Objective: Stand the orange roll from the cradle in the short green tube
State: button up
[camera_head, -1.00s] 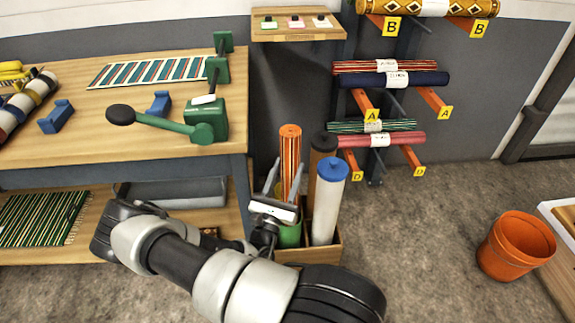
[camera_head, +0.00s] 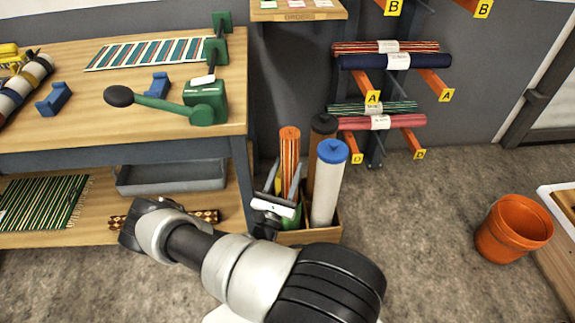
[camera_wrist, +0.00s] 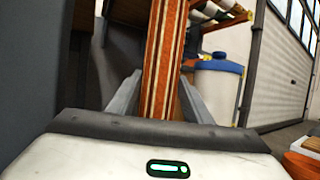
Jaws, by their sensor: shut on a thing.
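The orange striped roll (camera_head: 289,150) is upright, its top about level with the brown tube's top. It also fills the middle of the wrist view (camera_wrist: 163,60). My gripper (camera_head: 284,182) is shut on it, one finger on each side, just above the short green tube (camera_head: 297,214). The roll's lower end is hidden behind my gripper, so I cannot tell how deep it sits in the green tube. The two blue cradle blocks (camera_head: 54,99) on the bench are empty.
A white tube with a blue cap (camera_head: 328,190) and a brown tube (camera_head: 322,130) stand close on the right in the same wooden box (camera_head: 335,228). The bench (camera_head: 190,140) is to the left, the roll rack (camera_head: 375,150) behind. An orange bucket (camera_head: 512,228) stands on open floor at right.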

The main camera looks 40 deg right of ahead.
jog(key=shift+f, duration=0.15)
jog(key=o, duration=1.5)
jog(key=shift+o, duration=0.2)
jog(key=shift+s+a+f, duration=0.1)
jog(key=shift+f, duration=0.05)
jog(key=v, duration=0.7)
jog(key=shift+a, duration=0.1)
